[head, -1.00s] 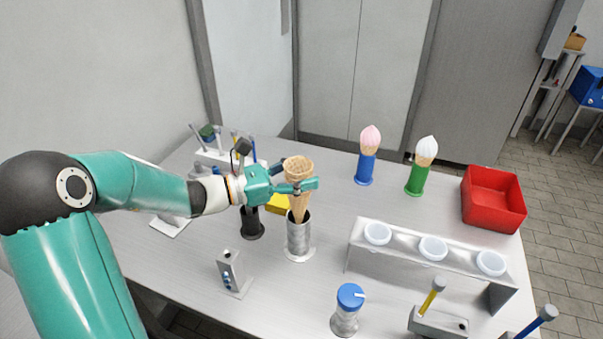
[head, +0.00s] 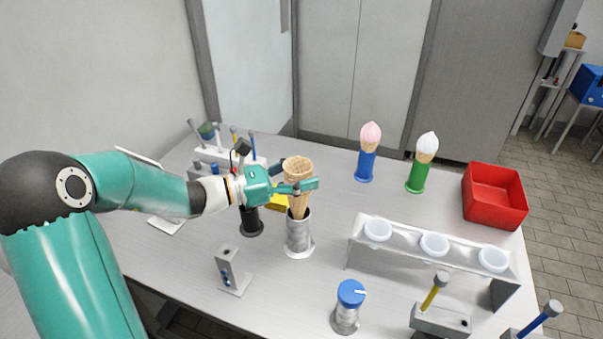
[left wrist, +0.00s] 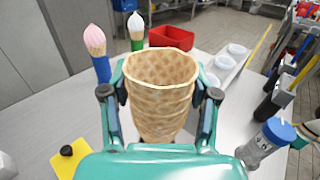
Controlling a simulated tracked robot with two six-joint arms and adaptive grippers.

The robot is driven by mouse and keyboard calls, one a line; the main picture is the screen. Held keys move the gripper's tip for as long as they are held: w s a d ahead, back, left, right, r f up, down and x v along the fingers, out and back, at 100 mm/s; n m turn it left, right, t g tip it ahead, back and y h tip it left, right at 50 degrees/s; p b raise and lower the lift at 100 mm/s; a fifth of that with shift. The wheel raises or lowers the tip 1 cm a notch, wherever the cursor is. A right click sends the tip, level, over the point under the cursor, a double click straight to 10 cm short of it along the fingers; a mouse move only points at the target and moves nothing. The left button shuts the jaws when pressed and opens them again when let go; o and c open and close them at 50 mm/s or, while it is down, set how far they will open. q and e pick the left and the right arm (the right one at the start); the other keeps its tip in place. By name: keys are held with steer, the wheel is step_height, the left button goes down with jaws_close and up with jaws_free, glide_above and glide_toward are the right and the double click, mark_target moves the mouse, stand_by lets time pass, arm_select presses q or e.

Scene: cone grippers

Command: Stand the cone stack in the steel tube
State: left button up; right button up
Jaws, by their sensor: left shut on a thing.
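The tan waffle cone stack (head: 298,170) is upright, its wide rim up and its tip inside the mouth of the steel tube (head: 299,239). How deep the tip reaches is hidden by the tube wall. My left gripper (head: 298,187) is shut on the cone stack, just above the tube's rim. In the left wrist view the cone stack (left wrist: 160,95) fills the space between the two fingers, and the tube is hidden behind it. My right gripper does not show.
Blue (head: 365,167) and green (head: 418,177) tubes hold topped cones at the back. A cup rack (head: 365,249), a red bin (head: 497,210) and a blue-capped jar (head: 347,312) are to the right.

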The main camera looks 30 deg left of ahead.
arm_select(q)
steer(key=shift+f+b, duration=2)
steer(key=shift+f, duration=0.5)
steer(key=o, duration=0.9)
steer(key=v, duration=1.2)
